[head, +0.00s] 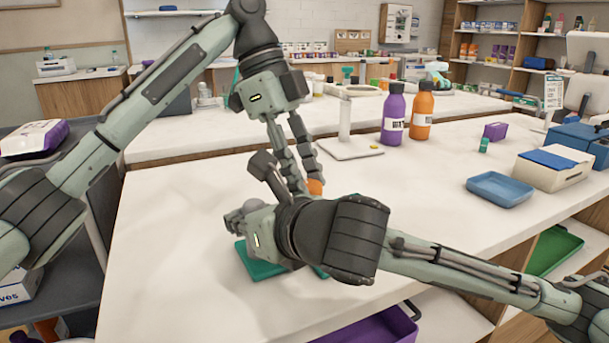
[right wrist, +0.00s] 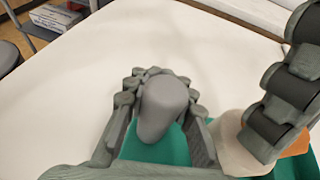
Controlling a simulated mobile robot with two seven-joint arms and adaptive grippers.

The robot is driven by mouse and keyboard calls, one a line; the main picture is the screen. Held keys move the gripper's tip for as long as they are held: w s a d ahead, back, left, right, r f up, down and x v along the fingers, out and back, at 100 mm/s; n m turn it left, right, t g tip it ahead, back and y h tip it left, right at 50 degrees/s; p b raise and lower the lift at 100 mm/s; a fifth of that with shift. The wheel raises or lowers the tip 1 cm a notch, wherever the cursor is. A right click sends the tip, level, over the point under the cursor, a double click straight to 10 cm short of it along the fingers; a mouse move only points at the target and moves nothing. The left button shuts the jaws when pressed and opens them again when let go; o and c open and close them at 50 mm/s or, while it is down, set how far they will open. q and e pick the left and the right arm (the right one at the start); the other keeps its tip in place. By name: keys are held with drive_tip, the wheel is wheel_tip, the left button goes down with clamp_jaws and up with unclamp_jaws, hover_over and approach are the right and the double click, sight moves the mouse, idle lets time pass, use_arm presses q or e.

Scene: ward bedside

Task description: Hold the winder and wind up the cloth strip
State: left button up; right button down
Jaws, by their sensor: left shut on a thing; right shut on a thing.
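The winder has a green base (head: 262,262) on the white table, an orange part (head: 315,187) and a grey knob (right wrist: 162,105). My left gripper (head: 306,182) points down and is shut at the orange part, which also shows in the right wrist view (right wrist: 300,144). My right gripper (head: 240,222) is low over the base, left of the left gripper, and shut on the grey knob; its fingers are on both sides of it. A cream, rounded thing (right wrist: 238,148) beside the left fingers may be the cloth strip; I cannot tell. My right arm hides much of the winder.
A blue tray (head: 499,188), a purple bottle (head: 393,118) and an orange bottle (head: 422,115) stand farther back and right. A white stand (head: 345,148) is behind the grippers. The table is clear at the front left. A purple bin (head: 375,328) is below the front edge.

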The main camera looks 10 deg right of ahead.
idle(0.4)
use_arm(q)
drive_tip(key=o, duration=1.2)
drive_tip(key=shift+c, duration=0.2)
drive_tip(key=v, duration=1.2)
drive_tip(key=shift+w+d, duration=0.15)
